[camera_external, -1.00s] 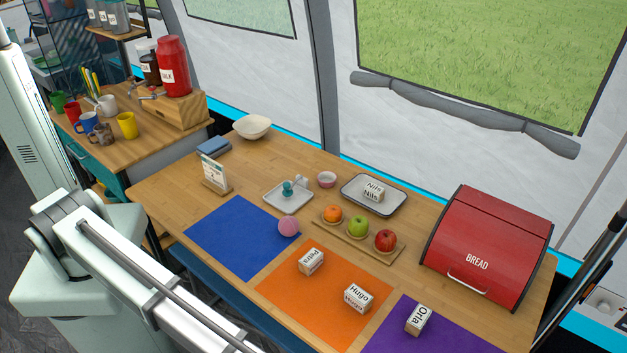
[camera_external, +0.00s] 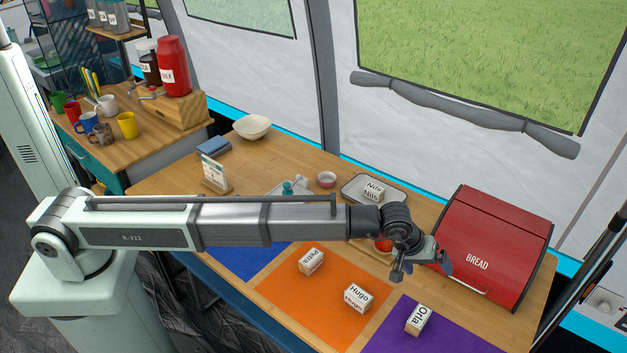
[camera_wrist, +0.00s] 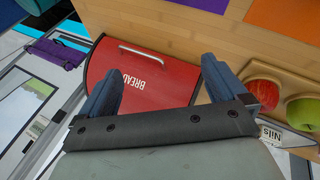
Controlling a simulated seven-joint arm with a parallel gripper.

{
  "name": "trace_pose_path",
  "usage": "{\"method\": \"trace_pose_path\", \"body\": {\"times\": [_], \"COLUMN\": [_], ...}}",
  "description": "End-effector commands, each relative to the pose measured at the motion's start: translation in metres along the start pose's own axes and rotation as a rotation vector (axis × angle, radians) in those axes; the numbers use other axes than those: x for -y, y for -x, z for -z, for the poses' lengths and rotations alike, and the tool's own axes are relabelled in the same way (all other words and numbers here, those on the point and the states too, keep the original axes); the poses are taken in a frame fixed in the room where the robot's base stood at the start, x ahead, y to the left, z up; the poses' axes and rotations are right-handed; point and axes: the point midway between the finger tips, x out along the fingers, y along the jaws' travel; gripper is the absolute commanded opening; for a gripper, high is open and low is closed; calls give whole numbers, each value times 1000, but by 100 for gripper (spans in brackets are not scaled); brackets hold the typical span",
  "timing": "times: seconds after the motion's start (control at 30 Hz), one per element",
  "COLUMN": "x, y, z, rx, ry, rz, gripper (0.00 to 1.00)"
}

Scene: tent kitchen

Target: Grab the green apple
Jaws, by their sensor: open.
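The green apple (camera_wrist: 303,113) shows at the right edge of the wrist view, in a wooden board (camera_wrist: 284,73) beside a red apple (camera_wrist: 264,93). In the external view my arm hides the green apple; only part of the red apple (camera_external: 383,246) shows. My gripper (camera_external: 422,268) is open and empty, above the table near the front of the bread box. In the wrist view the spread fingers of my gripper (camera_wrist: 160,80) are over the bread box, with the apples to the right of them.
The red bread box (camera_external: 492,245) stands right of my gripper. Name blocks lie in front: Petra (camera_external: 311,261), Hugo (camera_external: 358,298) and Orla (camera_external: 418,319). A metal tray (camera_external: 395,203) with the Nils block (camera_external: 374,191) is behind the fruit. A bowl (camera_external: 252,127) stands farther back.

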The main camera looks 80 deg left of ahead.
Motion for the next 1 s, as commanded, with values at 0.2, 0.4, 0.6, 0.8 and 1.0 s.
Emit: {"method": "trace_pose_path", "body": {"times": [0.2, 0.4, 0.6, 0.8, 1.0], "x": [87, 158, 200, 213, 224], "y": [38, 75, 100, 100, 73], "z": [92, 149, 176, 182, 178], "rx": [-29, -76, -116, -128, -128], "ry": [433, 789, 1004, 1065, 1063], "rz": [176, 316, 398, 423, 424], "gripper": [99, 99, 99, 99, 99]}}
